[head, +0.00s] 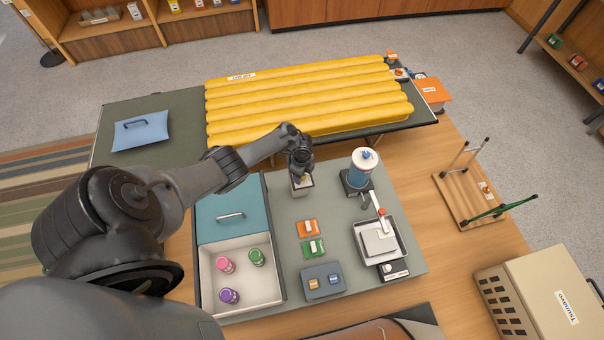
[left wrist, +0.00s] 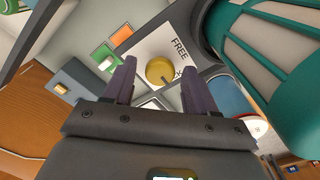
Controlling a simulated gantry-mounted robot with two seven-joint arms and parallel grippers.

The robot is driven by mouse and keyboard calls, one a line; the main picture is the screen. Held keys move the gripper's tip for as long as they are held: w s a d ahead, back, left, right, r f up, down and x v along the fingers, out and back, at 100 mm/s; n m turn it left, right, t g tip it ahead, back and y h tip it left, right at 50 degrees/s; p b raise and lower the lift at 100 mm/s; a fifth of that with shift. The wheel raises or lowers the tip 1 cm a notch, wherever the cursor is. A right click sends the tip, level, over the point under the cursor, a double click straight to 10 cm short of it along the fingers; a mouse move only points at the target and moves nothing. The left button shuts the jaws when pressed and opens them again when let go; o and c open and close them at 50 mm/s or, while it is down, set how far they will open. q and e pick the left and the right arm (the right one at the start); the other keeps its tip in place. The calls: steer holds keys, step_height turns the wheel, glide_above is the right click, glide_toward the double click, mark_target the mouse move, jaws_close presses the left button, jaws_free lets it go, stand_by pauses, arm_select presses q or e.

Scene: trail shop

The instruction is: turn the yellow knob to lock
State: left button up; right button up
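The yellow knob (left wrist: 160,70) sits on a pale plate (left wrist: 150,48) marked "FREE" in the left wrist view. A dark mark shows at the knob's lower right edge. Other lettering beside it is partly hidden. My left gripper (left wrist: 158,75) is open, with one dark finger on each side of the knob in that view. I cannot tell whether either finger touches it. In the head view my left gripper (head: 300,168) is over the small pale knob box (head: 302,188) and hides most of the knob. My right gripper is not in view.
Right of the knob box stands a blue canister (head: 360,172), with a metal tray device (head: 400,235) in front. Orange (head: 307,228) and green (head: 313,247) blocks lie nearer. A yellow ribbed pad (head: 310,95) lies behind.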

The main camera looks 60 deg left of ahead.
arm_select(q)
steer(key=shift+r, duration=0.1)
steer(key=shift+r, duration=0.3)
steer(key=shift+r+p, duration=2.45)
steer(key=shift+r, duration=2.6)
